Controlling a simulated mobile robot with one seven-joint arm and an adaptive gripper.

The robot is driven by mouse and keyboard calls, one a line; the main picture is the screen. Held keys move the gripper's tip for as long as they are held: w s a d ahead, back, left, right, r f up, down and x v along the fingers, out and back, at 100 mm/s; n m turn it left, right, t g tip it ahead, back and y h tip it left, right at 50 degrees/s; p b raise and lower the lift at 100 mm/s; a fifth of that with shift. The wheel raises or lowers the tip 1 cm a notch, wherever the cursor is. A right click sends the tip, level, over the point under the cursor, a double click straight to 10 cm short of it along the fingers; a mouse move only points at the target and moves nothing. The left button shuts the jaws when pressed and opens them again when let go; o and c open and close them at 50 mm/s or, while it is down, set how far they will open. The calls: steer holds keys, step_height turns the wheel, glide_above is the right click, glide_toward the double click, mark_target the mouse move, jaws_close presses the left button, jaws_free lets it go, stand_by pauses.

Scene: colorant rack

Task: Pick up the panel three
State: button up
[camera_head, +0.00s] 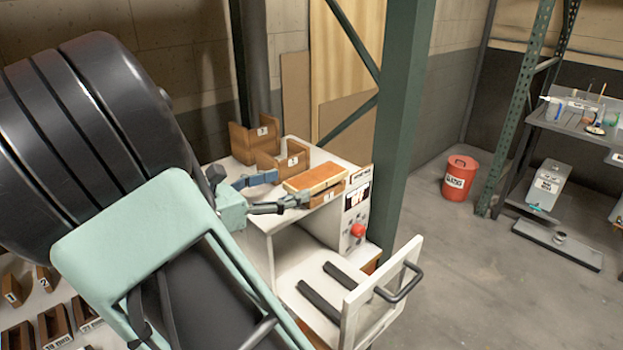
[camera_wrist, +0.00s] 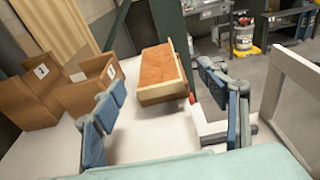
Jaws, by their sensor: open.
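An orange-brown panel (camera_head: 314,177) with a paler edge lies flat on top of a small labelled wooden holder (camera_head: 337,190) on the white machine top. In the wrist view the same panel (camera_wrist: 166,66) is ahead, between the fingers in the picture. I cannot read a number on the panel. My gripper (camera_head: 284,191) is open and empty, its fingers pointing toward the panel's near left end. In the wrist view my gripper (camera_wrist: 162,80) has its blue-padded fingers wide apart. They appear short of the panel; contact is not clear.
Two numbered wooden holders (camera_head: 255,142) (camera_head: 283,163) stand behind, on the left of the machine top. A green post (camera_head: 403,120) rises close on the right. A white frame with a handle (camera_head: 381,296) stands in front. A red bucket (camera_head: 460,178) is on the floor.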

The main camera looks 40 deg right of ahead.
mark_target(311, 178)
steer(key=d, duration=0.2)
steer(key=d+f, duration=0.1)
steer(key=d, duration=0.2)
steer(key=w+d, duration=0.1)
steer(key=d, duration=0.1)
steer(key=shift+d+f+p, duration=0.3)
steer(key=shift+f+p, duration=0.05)
steer(key=shift+p, duration=0.05)
steer(key=shift+w, duration=0.1)
steer(key=c, duration=1.3)
